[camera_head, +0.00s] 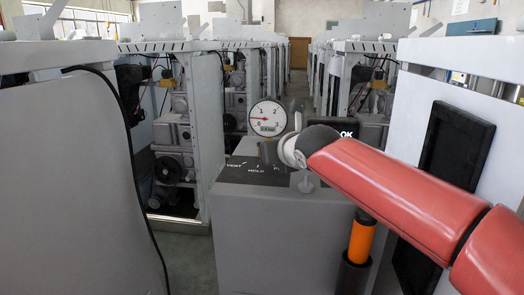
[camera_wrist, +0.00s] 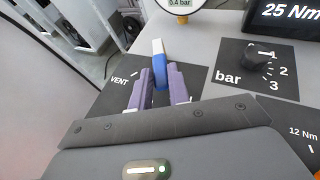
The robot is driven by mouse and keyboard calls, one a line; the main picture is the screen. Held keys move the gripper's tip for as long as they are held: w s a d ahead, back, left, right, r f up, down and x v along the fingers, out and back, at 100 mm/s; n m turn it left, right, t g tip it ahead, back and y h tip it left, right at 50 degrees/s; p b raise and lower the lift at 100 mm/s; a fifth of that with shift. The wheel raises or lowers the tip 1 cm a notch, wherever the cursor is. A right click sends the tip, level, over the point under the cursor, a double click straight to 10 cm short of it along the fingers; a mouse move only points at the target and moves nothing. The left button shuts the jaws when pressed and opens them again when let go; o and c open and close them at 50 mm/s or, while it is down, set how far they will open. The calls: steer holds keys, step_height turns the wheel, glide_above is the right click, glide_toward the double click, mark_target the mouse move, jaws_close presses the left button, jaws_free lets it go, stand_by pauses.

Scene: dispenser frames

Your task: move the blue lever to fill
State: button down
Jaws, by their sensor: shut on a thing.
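The blue lever (camera_wrist: 160,73) with a pale tip stands on a black label plate (camera_wrist: 111,96) in the wrist view. My gripper (camera_wrist: 162,74) has its two purple fingers on either side of the lever, shut on it. The word VENT shows left of the lever. The fill mark is hidden behind my gripper, and the lever cannot be made out there.
A round gauge (camera_head: 268,118) stands behind the lever; the wrist view reads 0.4 bar. A black display (camera_wrist: 284,18) reads 25 Nm, and a black bar knob (camera_wrist: 256,58) is to the right. Grey cabinets (camera_head: 65,170) flank the dispenser (camera_head: 270,235).

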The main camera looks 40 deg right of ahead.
steer(key=shift+s+d+n+y, duration=0.15)
steer(key=shift+d+n+y, duration=0.3)
steer(key=shift+y, duration=0.25)
steer(key=shift+r, duration=0.1)
steer(key=c, duration=1.3)
jaws_free()
steer(key=shift+s, duration=0.1)
steer(key=v, duration=0.7)
steer(key=shift+s+a, duration=0.15)
steer(key=shift+s, duration=0.25)
